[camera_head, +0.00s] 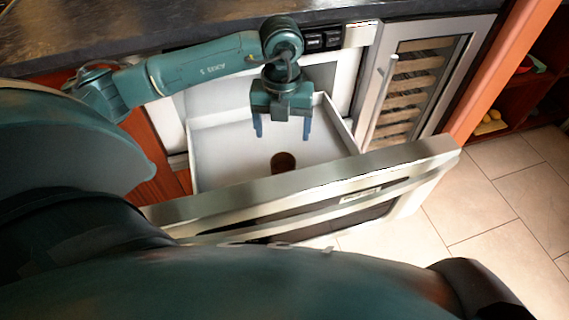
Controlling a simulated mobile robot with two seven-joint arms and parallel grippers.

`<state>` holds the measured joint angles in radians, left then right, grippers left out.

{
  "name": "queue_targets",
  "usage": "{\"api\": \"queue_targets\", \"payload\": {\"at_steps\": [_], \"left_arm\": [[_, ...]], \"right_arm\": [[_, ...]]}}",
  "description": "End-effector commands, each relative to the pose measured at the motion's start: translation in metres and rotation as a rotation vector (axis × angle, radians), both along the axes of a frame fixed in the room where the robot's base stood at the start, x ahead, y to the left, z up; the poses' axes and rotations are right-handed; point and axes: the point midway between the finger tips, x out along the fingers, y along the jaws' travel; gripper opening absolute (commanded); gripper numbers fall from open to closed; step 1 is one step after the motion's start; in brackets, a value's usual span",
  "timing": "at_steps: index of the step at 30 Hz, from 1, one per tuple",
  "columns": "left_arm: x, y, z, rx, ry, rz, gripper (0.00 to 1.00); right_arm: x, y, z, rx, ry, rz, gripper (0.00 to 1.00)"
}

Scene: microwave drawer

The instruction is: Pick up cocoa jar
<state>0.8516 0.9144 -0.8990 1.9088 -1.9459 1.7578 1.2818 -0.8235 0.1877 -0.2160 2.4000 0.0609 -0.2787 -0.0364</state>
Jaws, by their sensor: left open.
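The cocoa jar (283,162) shows as a small dark brown round shape inside the open microwave drawer (225,153), close to the drawer's front panel. Its lower part is hidden behind that panel. My left gripper (282,136) points down over the drawer, with its two blue fingers spread apart and nothing between them. In the picture it is just above the jar, apart from it. How high it is over the jar I cannot tell. My right gripper is not in view.
The drawer's steel front (330,183) stands pulled out towards me. A dark countertop (150,22) runs above it. A glass-door cooler with wooden racks (410,90) is to the right. The tiled floor (500,190) at the right is clear.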

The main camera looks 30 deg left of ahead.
Motion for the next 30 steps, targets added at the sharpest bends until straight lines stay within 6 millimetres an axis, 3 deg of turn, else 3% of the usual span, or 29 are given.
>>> {"api": "queue_targets", "payload": {"at_steps": [10, 20, 30], "left_arm": [[-0.001, 0.000, -0.062, 0.004, 0.007, 0.002, 0.77], [0.000, 0.001, -0.086, 0.003, 0.005, 0.001, 0.77], [0.003, 0.001, -0.129, 0.003, 0.004, 0.000, 0.77]], "right_arm": [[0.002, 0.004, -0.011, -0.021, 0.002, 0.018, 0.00], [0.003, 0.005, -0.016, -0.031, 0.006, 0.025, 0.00], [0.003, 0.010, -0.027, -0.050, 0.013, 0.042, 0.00]]}}
